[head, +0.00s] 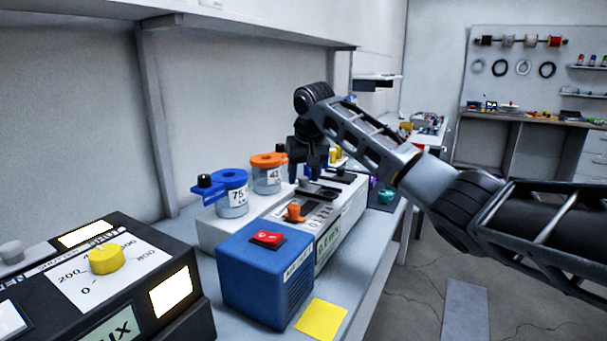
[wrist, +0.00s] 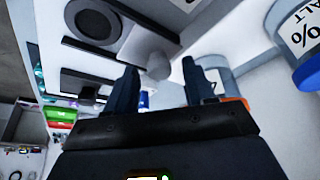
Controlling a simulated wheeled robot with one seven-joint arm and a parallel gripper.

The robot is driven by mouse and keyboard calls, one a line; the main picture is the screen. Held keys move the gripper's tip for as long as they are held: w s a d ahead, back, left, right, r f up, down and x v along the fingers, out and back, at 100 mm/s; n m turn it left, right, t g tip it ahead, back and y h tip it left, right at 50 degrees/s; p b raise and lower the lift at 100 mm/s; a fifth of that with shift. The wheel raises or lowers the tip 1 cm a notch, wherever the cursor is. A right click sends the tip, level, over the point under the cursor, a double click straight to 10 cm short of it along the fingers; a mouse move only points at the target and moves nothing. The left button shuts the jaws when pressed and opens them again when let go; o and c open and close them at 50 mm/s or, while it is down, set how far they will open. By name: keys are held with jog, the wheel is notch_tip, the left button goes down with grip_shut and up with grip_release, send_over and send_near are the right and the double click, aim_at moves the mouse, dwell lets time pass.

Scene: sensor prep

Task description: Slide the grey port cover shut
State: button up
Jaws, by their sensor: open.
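My gripper (head: 313,170) hangs over the white instrument (head: 340,215) on the bench, pointing down, seen from behind in the head view. In the wrist view the two dark fingers of my gripper (wrist: 161,75) are apart and empty. A small grey knob (wrist: 158,66) shows beyond them, roughly between the tips; it looks like the handle of the grey port cover (wrist: 139,46). A dark round port (wrist: 94,22) with a grey ring shows to the left. I cannot tell whether the fingers straddle the knob or are above it. In the head view my gripper partly hides this area.
A blue box with a red switch (head: 267,238) stands in front of the instrument. Jars with a blue lid (head: 231,176) and an orange lid (head: 268,160) stand at its left. A black unit with a yellow dial (head: 106,259) is at the near left. A yellow note (head: 321,319) lies on the bench.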

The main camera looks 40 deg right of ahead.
jog(key=shift+f, duration=0.1)
grip_shut()
dwell(0.5)
